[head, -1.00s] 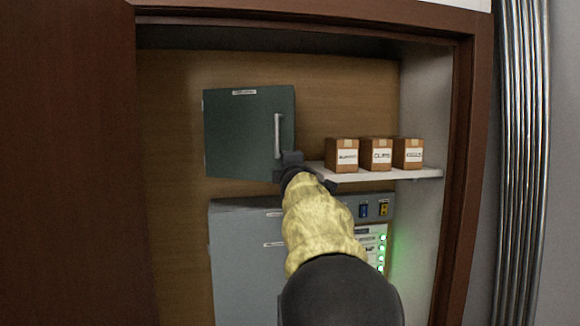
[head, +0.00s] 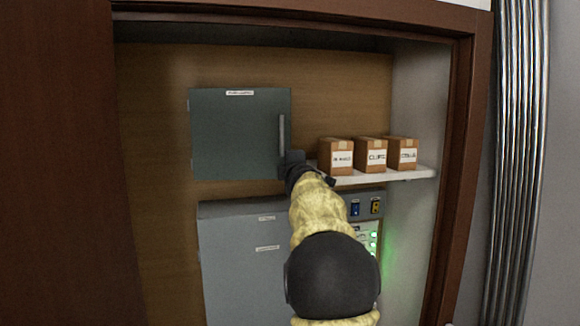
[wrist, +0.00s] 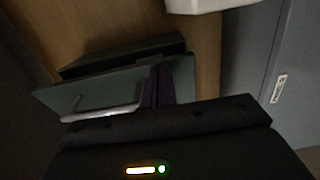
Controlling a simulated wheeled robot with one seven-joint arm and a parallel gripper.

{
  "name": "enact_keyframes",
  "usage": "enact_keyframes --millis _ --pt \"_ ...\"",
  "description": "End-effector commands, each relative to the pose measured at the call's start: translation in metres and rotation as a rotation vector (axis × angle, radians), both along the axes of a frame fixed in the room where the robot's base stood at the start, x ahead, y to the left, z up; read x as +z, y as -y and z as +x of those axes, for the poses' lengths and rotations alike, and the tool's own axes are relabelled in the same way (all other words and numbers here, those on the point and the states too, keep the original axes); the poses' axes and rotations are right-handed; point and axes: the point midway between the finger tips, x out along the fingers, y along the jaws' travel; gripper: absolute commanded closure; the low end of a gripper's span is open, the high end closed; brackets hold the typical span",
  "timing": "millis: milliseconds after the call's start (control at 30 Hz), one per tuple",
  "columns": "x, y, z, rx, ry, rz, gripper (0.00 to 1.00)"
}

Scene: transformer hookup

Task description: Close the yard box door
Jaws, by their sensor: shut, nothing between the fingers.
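The dark green box on the back wall has a flat door (head: 235,135) with a vertical bar handle (head: 282,135) near its right edge. Its label is too blurred to read. In the head view the door looks almost square to the wall. In the wrist view the door (wrist: 95,94) stands slightly off the box body (wrist: 125,56), with a narrow gap. My gripper (head: 293,163) is shut and empty at the door's lower right corner, below the handle. In the wrist view its fingers (wrist: 158,86) lie against or very near the door; contact is unclear.
Three cardboard boxes (head: 371,155) stand on a white shelf (head: 385,177) right of my gripper. A grey cabinet (head: 245,260) with switches and green lights is below. A brown door panel (head: 60,160) bounds the left, and metal pipes (head: 515,150) run at the far right.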

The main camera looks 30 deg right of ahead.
Motion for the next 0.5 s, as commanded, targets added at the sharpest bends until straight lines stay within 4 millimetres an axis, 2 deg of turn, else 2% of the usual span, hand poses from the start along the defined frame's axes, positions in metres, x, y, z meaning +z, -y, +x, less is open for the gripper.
enact_keyframes --millis 333,500 --pt "0.0 -0.002 -0.003 0.001 0.0 0.0 1.0" --pt "-0.002 -0.006 -0.017 0.001 0.002 -0.001 1.0"
